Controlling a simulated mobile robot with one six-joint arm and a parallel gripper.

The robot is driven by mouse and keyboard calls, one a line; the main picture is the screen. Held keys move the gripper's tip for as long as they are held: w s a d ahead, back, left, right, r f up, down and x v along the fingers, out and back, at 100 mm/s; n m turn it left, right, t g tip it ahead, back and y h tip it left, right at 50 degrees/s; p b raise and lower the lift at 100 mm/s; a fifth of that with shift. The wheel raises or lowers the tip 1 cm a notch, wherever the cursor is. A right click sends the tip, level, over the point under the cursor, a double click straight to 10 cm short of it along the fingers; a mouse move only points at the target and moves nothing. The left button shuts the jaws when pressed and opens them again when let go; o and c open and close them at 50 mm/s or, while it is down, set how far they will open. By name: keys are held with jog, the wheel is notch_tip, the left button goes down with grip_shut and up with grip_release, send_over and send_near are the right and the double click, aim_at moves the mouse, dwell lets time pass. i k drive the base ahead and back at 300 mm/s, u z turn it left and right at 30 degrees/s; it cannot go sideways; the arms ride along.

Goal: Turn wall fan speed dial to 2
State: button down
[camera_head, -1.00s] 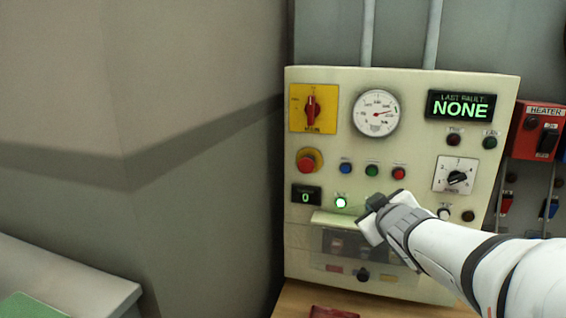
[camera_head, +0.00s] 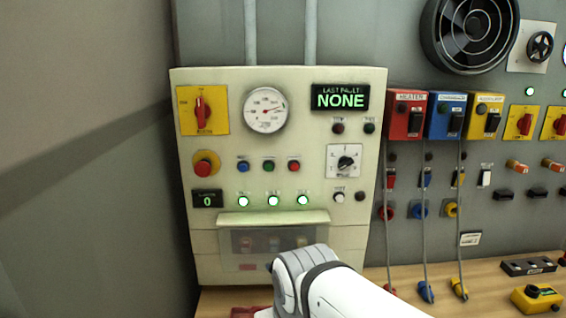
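A round dark wall fan (camera_head: 468,35) is mounted at the top right, cut off by the top edge. Beside it on the right is a pale plate with a black round knob (camera_head: 540,46); its markings are too small to read. A second dial, a black knob on a white marked plate (camera_head: 345,162), sits on the right of the cream control panel (camera_head: 320,78). I cannot tell which dial belongs to the fan. My arm reaches in from the bottom centre, in front of the panel's lower part. My gripper's fingers do not show.
Red, blue and yellow switch boxes (camera_head: 404,114) with hanging cables are on the wall right of the panel. A wooden bench (camera_head: 395,280) runs below, with a yellow button box (camera_head: 538,298) at right. A dark wall stands close on the left.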

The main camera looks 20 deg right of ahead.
aim_at(344, 162)
jog(key=z, duration=1.5)
jog(key=k, duration=0.95)
jog(key=u, duration=0.75)
jog(key=i, duration=1)
jog(key=u, duration=0.1)
